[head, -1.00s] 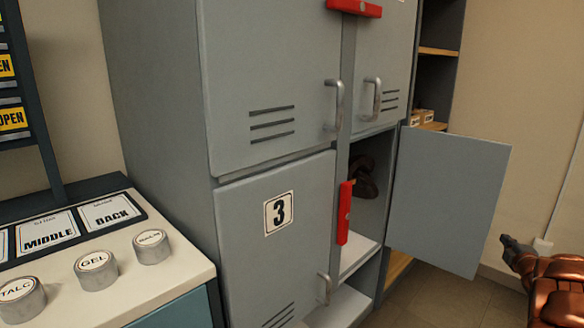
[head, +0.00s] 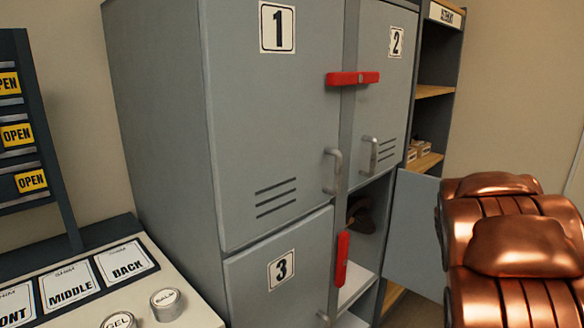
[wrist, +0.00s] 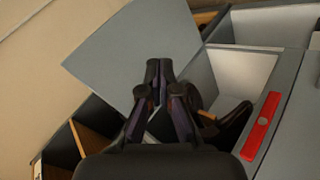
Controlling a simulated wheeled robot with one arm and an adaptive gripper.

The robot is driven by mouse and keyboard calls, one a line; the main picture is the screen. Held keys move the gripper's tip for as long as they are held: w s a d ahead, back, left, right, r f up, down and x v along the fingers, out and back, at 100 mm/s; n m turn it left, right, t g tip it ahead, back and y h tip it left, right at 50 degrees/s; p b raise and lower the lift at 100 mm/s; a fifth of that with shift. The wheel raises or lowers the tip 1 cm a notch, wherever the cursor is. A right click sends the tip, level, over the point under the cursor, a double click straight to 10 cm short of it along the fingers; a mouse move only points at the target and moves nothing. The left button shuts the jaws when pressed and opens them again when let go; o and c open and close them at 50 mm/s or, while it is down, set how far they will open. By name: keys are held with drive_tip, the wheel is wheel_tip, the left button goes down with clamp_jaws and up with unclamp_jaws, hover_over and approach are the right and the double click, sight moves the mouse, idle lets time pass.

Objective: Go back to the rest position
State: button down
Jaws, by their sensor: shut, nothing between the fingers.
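My gripper (wrist: 158,72) shows in the wrist view with its fingertips together and nothing between them. In that view it is in front of the open locker door (wrist: 135,50) and beside the open compartment. In the head view my copper-coloured arm covers the right side and the gripper itself is out of sight. The grey locker (head: 160,130) has doors 1 (head: 270,130), 2 (head: 385,90) and 3 (head: 285,260), all shut. The lower right door (head: 412,225) stands open, partly hidden by my arm. A dark object (head: 362,214) sits inside that compartment.
One red bar (head: 352,78) lies across doors 1 and 2; another (head: 341,260) stands upright beside door 3. A counter (head: 185,305) with labelled jars and FRONT, MIDDLE, BACK cards is at the left. A shelf (head: 434,90) stands behind the locker at the right.

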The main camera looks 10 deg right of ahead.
drive_tip(key=s+a+r+m+g+y+p, duration=0.1)
drive_tip(key=s+a+r+g+y+p, duration=0.2)
drive_tip(key=s+a, duration=0.65)
drive_tip(key=s+a+r+m+g+y+p, duration=0.1)
drive_tip(key=s+a+r+p, duration=0.4)
drive_tip(key=a, duration=0.8)
drive_tip(key=s+a+r+g+y+p, duration=0.1)
drive_tip(key=s+a+p, duration=0.1)
drive_tip(key=s+a, duration=0.4)
drive_tip(key=s+a+r+g+y+p, duration=0.1)
drive_tip(key=s+a+g+p, duration=0.1)
drive_tip(key=s+a, duration=0.4)
drive_tip(key=s, duration=0.5)
drive_tip(key=shift+s+g+y+p, duration=0.3)
drive_tip(key=shift+y+p, duration=0.1)
drive_tip(key=shift+d, duration=0.1)
